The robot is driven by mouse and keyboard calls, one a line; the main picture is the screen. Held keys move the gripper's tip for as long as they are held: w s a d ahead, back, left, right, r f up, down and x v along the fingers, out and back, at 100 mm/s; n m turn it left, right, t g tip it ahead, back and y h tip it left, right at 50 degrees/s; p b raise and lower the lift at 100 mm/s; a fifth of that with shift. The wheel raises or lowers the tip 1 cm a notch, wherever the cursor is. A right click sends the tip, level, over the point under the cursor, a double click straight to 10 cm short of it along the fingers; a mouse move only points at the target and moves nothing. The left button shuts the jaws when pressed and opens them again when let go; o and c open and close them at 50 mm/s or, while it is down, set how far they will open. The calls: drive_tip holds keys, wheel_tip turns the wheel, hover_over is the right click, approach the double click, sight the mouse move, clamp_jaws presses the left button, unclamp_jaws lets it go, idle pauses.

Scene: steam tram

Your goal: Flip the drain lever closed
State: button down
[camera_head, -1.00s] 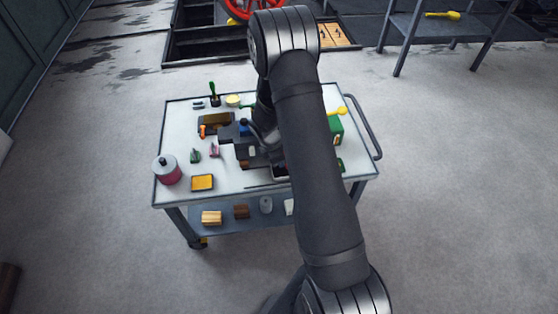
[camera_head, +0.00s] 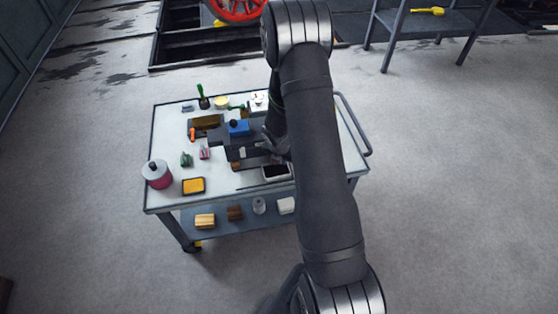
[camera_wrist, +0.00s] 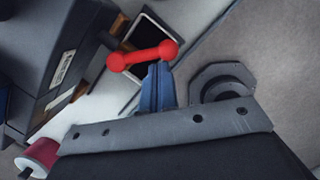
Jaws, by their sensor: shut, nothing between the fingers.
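In the wrist view, a red bar with a round knob at each end (camera_wrist: 143,56), which looks like the drain lever, lies slantwise just beyond my fingertips. My gripper (camera_wrist: 158,72) has its blue-grey fingers together and empty, with the tips close to the bar's right half. I cannot tell whether they touch it. A dark boxy unit with a white label (camera_wrist: 62,68) stands to the left. In the head view, my gripper (camera_head: 271,146) is over the middle of the trolley beside the dark unit (camera_head: 222,147); the red bar cannot be made out there.
The trolley top (camera_head: 160,135) also carries a pink-and-white can (camera_head: 157,174), a yellow-topped tray (camera_head: 193,186), a blue block (camera_head: 238,129) and a black tray (camera_head: 277,172). My arm hides the trolley's right part. Open floor lies to the right.

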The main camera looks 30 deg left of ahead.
drive_tip(key=shift+w+d, duration=0.15)
drive_tip(key=shift+w, duration=1.55)
drive_tip(key=s+d+r, duration=0.4)
drive_tip(key=r, duration=0.5)
drive_tip(key=shift+s+d, duration=0.2)
drive_tip(key=shift+s, duration=0.1)
drive_tip(key=shift+f, duration=0.15)
